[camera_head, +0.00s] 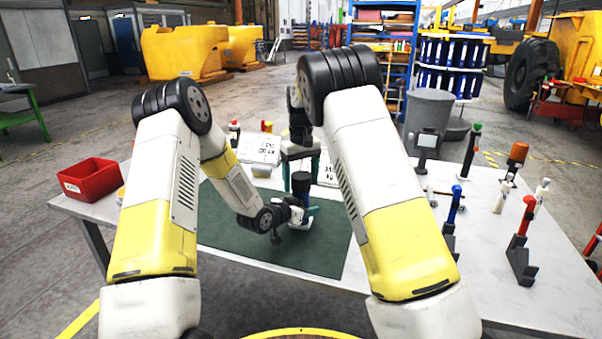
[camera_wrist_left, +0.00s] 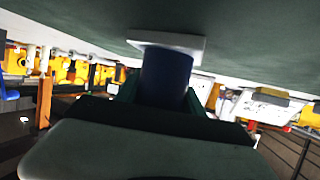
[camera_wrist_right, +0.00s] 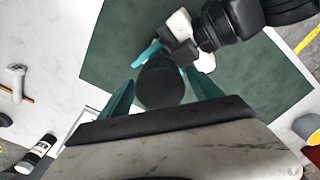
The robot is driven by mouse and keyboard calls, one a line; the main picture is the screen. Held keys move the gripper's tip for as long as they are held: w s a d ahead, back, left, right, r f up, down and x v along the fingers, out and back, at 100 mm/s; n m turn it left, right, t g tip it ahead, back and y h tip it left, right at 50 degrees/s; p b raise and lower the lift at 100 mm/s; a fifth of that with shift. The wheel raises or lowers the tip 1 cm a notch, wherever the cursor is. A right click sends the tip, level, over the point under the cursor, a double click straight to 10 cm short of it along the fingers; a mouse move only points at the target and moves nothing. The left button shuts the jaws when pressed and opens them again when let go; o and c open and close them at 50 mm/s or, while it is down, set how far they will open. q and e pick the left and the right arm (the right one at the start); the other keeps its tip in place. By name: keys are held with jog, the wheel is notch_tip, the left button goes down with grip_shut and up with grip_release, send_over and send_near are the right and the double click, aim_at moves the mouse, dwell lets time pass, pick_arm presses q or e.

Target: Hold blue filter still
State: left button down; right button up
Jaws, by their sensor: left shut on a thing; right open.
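The blue filter (camera_head: 301,188) stands upright on the green mat (camera_head: 270,249), with a dark upper part and a blue body. In the left wrist view the blue body (camera_wrist_left: 166,76) meets a pale square base (camera_wrist_left: 180,41). My left gripper (camera_head: 303,212) is shut on the filter low down, reaching in from the left. My right gripper (camera_head: 301,157) is open above the filter, pointing down. In the right wrist view the filter's dark round top (camera_wrist_right: 160,86) lies between the open teal fingers, with no clear contact.
A red bin (camera_head: 90,180) sits at the table's left end. White sheets or panels (camera_head: 262,150) lie behind the mat. A grey bin (camera_head: 427,118) and several upright tools, one red-handled (camera_head: 526,214), stand on the right. The mat's front part is clear.

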jog(key=c, duration=1.4)
jog(key=o, duration=1.6)
notch_tip(320, 180, up, 12)
jog(key=shift+f, duration=0.1)
